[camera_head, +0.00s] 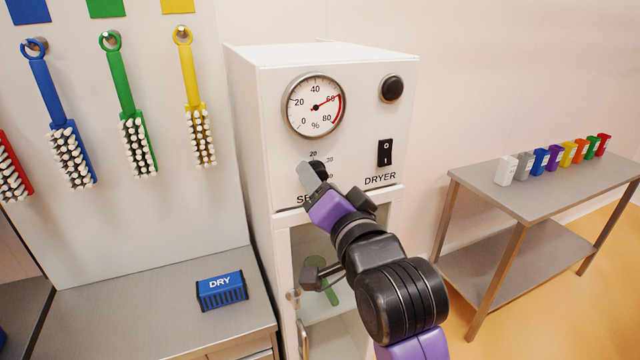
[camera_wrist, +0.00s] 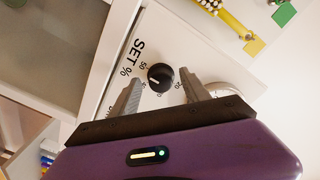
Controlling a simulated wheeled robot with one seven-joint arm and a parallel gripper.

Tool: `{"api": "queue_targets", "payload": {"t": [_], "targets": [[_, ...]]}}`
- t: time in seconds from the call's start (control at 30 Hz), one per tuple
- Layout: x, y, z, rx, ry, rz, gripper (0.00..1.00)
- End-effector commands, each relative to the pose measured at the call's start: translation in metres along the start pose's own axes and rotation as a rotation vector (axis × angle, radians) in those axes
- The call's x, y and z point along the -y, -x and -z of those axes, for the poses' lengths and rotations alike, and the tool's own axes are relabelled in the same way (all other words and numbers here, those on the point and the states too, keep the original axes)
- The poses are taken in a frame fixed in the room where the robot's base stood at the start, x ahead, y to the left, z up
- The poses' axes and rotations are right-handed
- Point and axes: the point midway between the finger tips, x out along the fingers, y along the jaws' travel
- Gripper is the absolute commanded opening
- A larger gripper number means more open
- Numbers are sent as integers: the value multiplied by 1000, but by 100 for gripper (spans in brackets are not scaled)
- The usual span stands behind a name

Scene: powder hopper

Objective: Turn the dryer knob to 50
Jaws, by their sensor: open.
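The dryer (camera_head: 285,160) is a white cabinet with a control panel on its upper front. Its black round knob (camera_wrist: 160,77) sits above the SET % lettering, ringed by printed numbers. A white mark on the knob points toward the left of the wrist view; I cannot tell the exact number. My gripper (camera_head: 316,174) is in front of the knob and hides most of it in the head view. In the wrist view my gripper (camera_wrist: 161,79) is open, with grey fingertips on either side of the knob and visible gaps between.
A round gauge (camera_head: 315,105) above the knob has its needle near 60. A black switch (camera_head: 385,152) and a black round button (camera_head: 391,88) are to the right. A blue DRY block (camera_head: 221,291) lies on the left counter. Brushes hang left; a side table (camera_head: 520,190) stands right.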

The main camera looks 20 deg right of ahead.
Motion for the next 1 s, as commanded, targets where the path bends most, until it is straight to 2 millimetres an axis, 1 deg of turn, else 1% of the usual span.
{"api": "queue_targets", "payload": {"t": [0.17, 0.3, 0.4, 0.5, 0.63, 1.0], "targets": [[-2, 24, -2, 0, 1, 1, 54], [-2, 48, -2, 0, 0, 1, 54], [-1, 61, -2, 1, 0, 1, 54], [-1, 70, -2, 2, 0, 0, 54], [-1, 75, -1, 2, -1, 0, 54], [0, 75, -1, 1, 0, 0, 54]]}}
